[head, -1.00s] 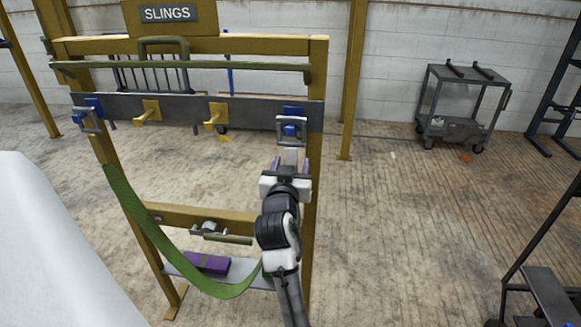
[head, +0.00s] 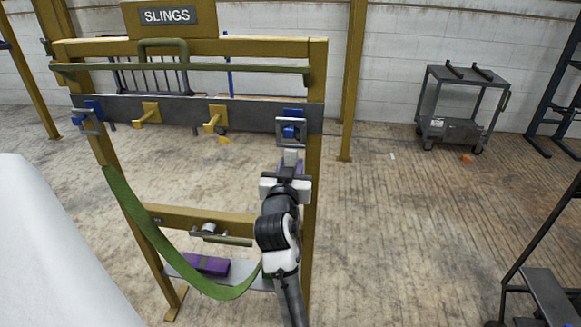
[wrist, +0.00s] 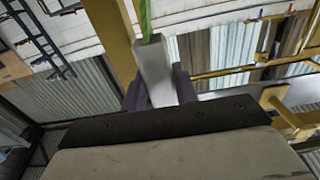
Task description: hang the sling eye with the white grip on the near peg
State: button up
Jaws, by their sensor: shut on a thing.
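My gripper (head: 289,172) is shut on the white grip (head: 291,157) at the rack's right end. In the wrist view the white grip (wrist: 154,70) stands between my two purple fingers (wrist: 160,95). Above the grip in the head view is the square grey sling eye (head: 304,129). Its opening lines up with the right blue peg (head: 289,131); I cannot tell whether the eye is around the peg or only in front of it.
Two yellow pegs (head: 148,113) (head: 213,119) stick out between the blue ones on the grey rail (head: 180,108). A green bar (head: 220,68) runs above. A purple block (head: 206,264) lies on the low shelf.

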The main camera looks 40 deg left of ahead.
jog(key=shift+r+p, duration=0.5)
jog(key=shift+r, duration=0.25)
jog(key=v, duration=0.7)
dwell(0.6)
jog(key=shift+v, duration=2.5)
